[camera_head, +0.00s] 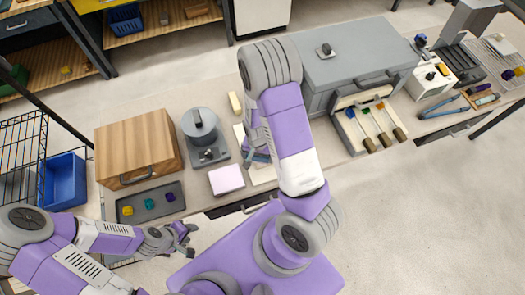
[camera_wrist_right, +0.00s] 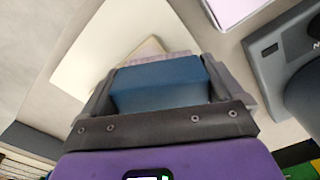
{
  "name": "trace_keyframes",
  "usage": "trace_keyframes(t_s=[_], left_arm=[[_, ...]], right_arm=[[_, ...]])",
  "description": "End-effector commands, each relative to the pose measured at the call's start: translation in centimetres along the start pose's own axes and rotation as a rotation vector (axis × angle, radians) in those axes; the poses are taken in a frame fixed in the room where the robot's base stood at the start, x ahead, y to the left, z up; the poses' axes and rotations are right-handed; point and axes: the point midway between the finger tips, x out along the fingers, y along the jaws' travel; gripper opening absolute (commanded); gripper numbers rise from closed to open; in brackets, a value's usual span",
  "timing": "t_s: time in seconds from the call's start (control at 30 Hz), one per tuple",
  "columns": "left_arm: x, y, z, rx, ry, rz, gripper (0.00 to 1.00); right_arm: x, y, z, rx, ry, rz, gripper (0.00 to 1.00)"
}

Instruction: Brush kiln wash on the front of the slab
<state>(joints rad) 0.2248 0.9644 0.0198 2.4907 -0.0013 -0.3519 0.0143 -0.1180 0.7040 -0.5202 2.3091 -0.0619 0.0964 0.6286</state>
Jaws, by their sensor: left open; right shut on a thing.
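The slab (camera_head: 262,176) is a flat cream-coloured piece on the middle of the bench, partly hidden behind my right arm. In the right wrist view the slab (camera_wrist_right: 165,28) lies just beyond the fingers. My right gripper (camera_head: 257,152) is shut on a blue block-like brush (camera_wrist_right: 160,85). Pale, pinkish bristles (camera_wrist_right: 143,50) show beyond it, over or against the slab; contact is not clear. My left gripper (camera_head: 182,234) is open and empty, in front of the bench's edge, away from the slab.
A pinkish-white block (camera_head: 227,180) sits left of the slab. A grey device with a round pot (camera_head: 201,127), a wooden box (camera_head: 137,150) and a dark tray (camera_head: 128,209) with small coloured pots are further left. A grey kiln-like box (camera_head: 350,55) and a brush rack (camera_head: 345,98) stand right.

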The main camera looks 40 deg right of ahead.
Motion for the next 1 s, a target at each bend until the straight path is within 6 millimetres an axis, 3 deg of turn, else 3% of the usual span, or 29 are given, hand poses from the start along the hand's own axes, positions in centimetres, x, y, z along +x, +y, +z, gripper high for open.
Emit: trace_keyframes(t_s=[0.1, 0.23, 0.7, 1.0], left_arm=[[-0.4, 0.1, 0.0, 0.000, 0.000, 0.000, 0.43], [-1.6, 0.6, 0.1, 0.000, 0.000, 0.000, 0.43], [-5.2, 1.9, 0.2, 0.000, 0.000, 0.000, 0.43], [-6.3, 2.4, 0.3, 0.000, 0.000, 0.000, 0.43]], right_arm=[[-0.3, -0.5, 0.6, 0.004, 0.000, 0.001, 0.70], [-2.7, -0.5, 0.6, 0.003, 0.001, -0.003, 0.70], [-6.8, -0.6, 0.6, -0.001, 0.000, -0.001, 0.70], [-8.2, -0.7, 0.6, -0.002, -0.001, 0.000, 0.70]])
